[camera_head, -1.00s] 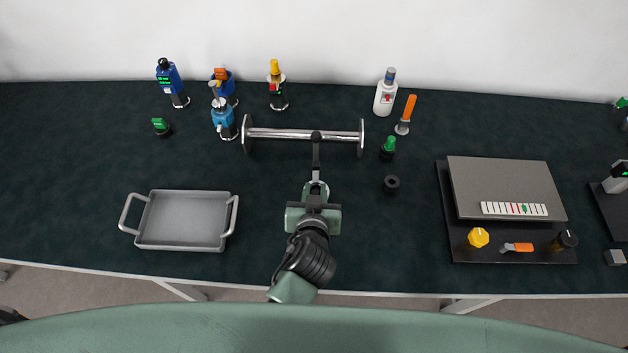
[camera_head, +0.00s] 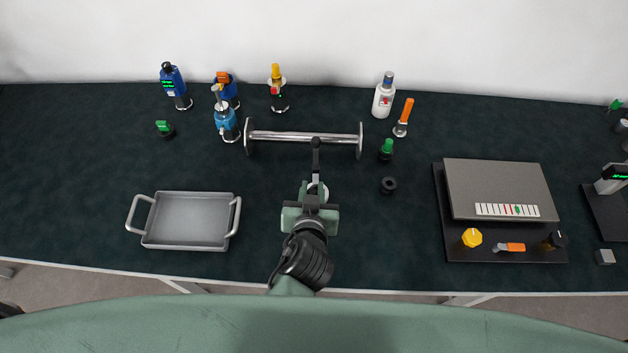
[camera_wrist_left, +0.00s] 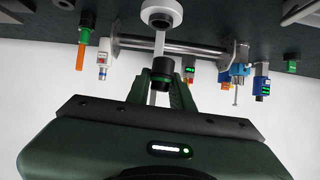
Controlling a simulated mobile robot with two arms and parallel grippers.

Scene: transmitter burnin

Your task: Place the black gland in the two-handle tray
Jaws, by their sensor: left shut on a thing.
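The two-handle tray (camera_head: 187,246) is a grey, empty, shallow tray at the left front of the table in the head view. My left gripper (camera_head: 315,190) is right of it, in front of the metal rail. I cannot tell whether this is the black gland. A black ring-shaped piece (camera_head: 388,185) lies on the table to the right of the gripper. It also shows at the top of the left wrist view (camera_wrist_left: 65,3). My right gripper is not in view.
A metal rail with end discs (camera_head: 290,136) stands beyond the gripper. The table around the tray is clear.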

